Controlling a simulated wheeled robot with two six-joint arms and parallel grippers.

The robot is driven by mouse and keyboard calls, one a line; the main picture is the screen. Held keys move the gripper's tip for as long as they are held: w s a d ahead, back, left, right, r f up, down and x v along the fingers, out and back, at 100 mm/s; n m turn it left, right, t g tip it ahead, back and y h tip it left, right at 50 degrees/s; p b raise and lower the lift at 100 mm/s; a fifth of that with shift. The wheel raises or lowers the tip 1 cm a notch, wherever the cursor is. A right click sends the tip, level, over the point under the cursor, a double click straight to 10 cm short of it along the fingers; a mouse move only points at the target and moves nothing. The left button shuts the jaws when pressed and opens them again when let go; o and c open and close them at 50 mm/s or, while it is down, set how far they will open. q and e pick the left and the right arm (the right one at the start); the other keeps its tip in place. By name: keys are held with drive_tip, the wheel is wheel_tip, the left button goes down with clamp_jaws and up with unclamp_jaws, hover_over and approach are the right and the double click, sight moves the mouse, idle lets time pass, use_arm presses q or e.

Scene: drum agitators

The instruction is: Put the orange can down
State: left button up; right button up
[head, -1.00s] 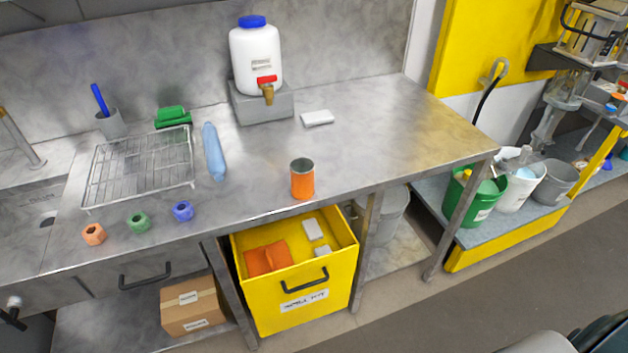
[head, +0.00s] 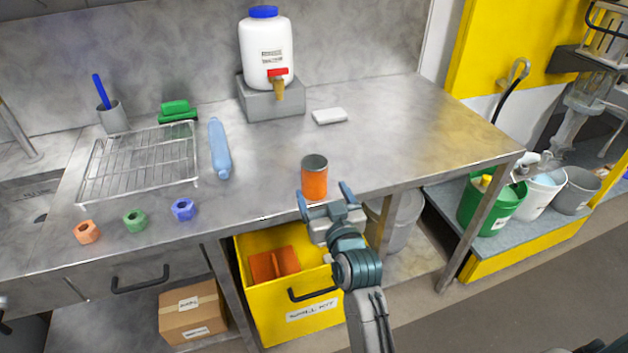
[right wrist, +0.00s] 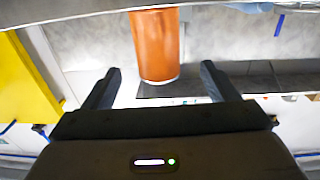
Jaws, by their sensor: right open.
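The orange can (head: 314,182), with a grey open-looking top, stands upright on the steel bench (head: 400,150) near its front edge. My right gripper (head: 325,197) is open at the front edge, with its fingers pointing toward the can. In the right wrist view the can (right wrist: 155,45) lies ahead, lined up between the two spread fingers (right wrist: 158,83) and just beyond their tips. No finger visibly touches it. The lower part of the can is near the fingertips in the head view.
A wire rack (head: 140,165), a blue bottle (head: 219,150) and several hex nuts (head: 135,220) lie to the left. A white jug (head: 266,50) on a grey block stands behind. The yellow spill kit bin (head: 285,325) is below the edge. The bench to the right is clear.

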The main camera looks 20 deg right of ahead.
sight(311, 167)
drive_tip(key=w, duration=0.4)
drive_tip(key=shift+w+d+p, duration=0.1)
drive_tip(key=shift+w+p, duration=0.25)
drive_tip(key=w, duration=0.1)
drive_tip(key=w+p, duration=0.1)
drive_tip(key=w, duration=0.3)
drive_tip(key=shift+d+f+p, duration=0.15)
drive_tip(key=shift+f+p, duration=0.1)
drive_tip(key=shift+p, duration=0.1)
drive_tip(key=shift+w, duration=0.1)
drive_tip(key=shift+c, duration=1.2)
use_arm(q)
drive_tip(key=shift+s+r, duration=0.2)
drive_tip(key=shift+r, duration=0.35)
drive_tip(key=shift+s+r, duration=0.2)
drive_tip(key=shift+r, duration=0.35)
use_arm(e)
drive_tip(key=c, duration=0.9)
use_arm(q)
drive_tip(key=shift+r, duration=0.1)
